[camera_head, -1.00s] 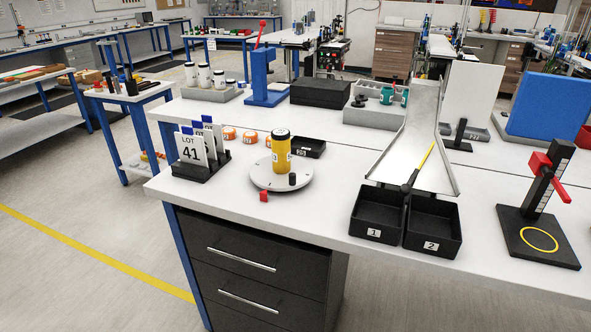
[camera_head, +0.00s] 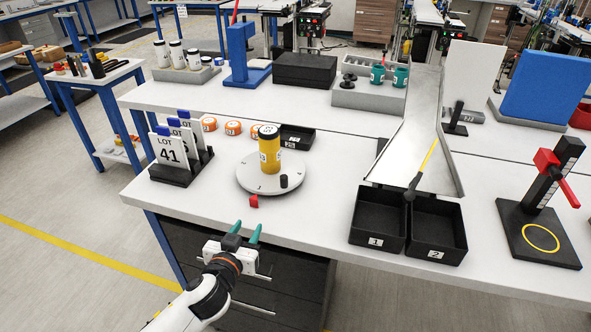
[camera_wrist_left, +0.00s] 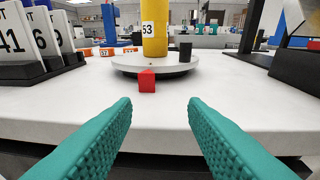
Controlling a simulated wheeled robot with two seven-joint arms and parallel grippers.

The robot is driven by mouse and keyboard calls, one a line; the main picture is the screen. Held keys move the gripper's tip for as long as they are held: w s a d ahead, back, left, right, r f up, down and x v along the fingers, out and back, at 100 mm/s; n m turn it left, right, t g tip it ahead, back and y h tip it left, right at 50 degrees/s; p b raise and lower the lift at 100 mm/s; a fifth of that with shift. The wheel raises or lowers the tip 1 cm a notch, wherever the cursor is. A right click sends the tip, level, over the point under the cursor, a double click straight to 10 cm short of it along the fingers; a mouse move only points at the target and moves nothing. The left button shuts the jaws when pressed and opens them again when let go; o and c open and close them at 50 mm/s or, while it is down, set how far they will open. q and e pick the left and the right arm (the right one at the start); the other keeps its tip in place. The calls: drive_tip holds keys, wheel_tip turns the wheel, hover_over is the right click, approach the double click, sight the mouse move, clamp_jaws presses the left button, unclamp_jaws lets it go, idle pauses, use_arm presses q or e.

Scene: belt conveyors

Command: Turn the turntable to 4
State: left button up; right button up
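The turntable (camera_head: 254,182) is a round light-grey disc on the white table. A yellow cylinder with a black top (camera_head: 269,150) stands on it, and a short black peg (camera_head: 284,181) stands near its front right edge. In the left wrist view the cylinder (camera_wrist_left: 154,28) shows the number 53. A red pointer block (camera_head: 253,201) sits on the table just in front of the disc; it also shows in the left wrist view (camera_wrist_left: 147,82). My left gripper (camera_head: 246,233) is open and empty, with teal fingers, in front of the table edge. My right gripper is not in view.
Lot cards in a black holder (camera_head: 173,172) stand left of the turntable. Orange discs (camera_head: 233,128) and a small black tray (camera_head: 297,138) lie behind it. Two black bins (camera_head: 377,220) sit below a metal chute (camera_head: 412,150) at the right. Table between turntable and bins is clear.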

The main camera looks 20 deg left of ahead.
sight(282, 180)
use_arm(q)
drive_tip(key=w+r+h, duration=0.1)
drive_tip(key=w+r+m+t+h, duration=0.1)
drive_tip(key=w, duration=0.1)
drive_tip(key=w+m+h, duration=0.1)
drive_tip(key=h, duration=0.1)
drive_tip(key=shift+w+d+r+t, duration=0.25)
drive_tip(key=shift+d+r+t, duration=0.15)
drive_tip(key=shift+w+d+r+m+h, duration=0.15)
drive_tip(key=shift+w+r+m+h, duration=0.05)
drive_tip(key=shift+w+m+h, duration=0.4)
drive_tip(key=p+x, duration=0.1)
drive_tip(key=x, duration=1)
drive_tip(key=shift+w+d, duration=0.1)
drive_tip(key=shift+w, duration=0.25)
clamp_jaws()
